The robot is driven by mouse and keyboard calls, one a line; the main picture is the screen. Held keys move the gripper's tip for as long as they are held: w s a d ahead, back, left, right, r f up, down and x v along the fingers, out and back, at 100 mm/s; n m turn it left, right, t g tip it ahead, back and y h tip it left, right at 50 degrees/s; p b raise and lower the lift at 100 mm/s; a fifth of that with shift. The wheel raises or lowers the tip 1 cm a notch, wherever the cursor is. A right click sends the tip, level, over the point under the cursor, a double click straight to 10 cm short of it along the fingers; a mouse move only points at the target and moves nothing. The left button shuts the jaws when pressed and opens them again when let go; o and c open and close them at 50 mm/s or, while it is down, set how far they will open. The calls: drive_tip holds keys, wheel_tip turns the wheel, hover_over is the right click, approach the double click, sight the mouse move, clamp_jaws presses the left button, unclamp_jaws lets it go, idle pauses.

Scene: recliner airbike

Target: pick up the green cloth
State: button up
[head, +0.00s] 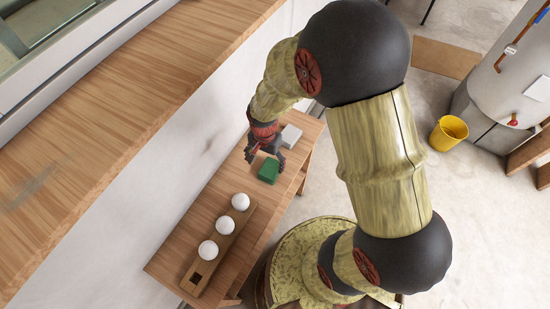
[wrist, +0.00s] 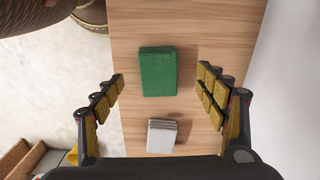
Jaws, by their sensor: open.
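The green cloth (head: 269,171) is a small folded rectangular stack lying on a narrow wooden table (head: 222,197). In the wrist view the green cloth (wrist: 158,72) lies flat on the tabletop, ahead of and between the lines of my two fingers. My gripper (head: 265,153) is just beside the cloth in the head view, on its far side. In the wrist view my gripper (wrist: 164,84) has its fingers wide apart with nothing between them but the view of the table and cloth below. The cloth appears clear of both fingers.
A grey-white folded stack (wrist: 162,136) lies near the cloth, also in the head view (head: 291,135). A wooden holder (head: 199,274) with three white balls (head: 225,225) stands on the same table. A wall and wooden ledge (head: 130,90) run along the left. A yellow bucket (head: 448,133) stands on the floor.

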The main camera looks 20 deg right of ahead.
sight(268, 172)
wheel_tip(268, 172, down, 2)
drive_tip(key=shift+f, duration=0.25)
drive_tip(key=f, duration=0.1)
drive_tip(key=f+b, duration=0.1)
drive_tip(key=f, duration=0.1)
drive_tip(key=f+b, duration=0.1)
drive_tip(key=f, duration=0.1)
drive_tip(key=shift+d+f, duration=0.1)
drive_tip(key=shift+d, duration=0.15)
drive_tip(key=c, duration=0.3)
drive_tip(key=c, duration=0.8)
drive_tip(key=shift+c, duration=0.5)
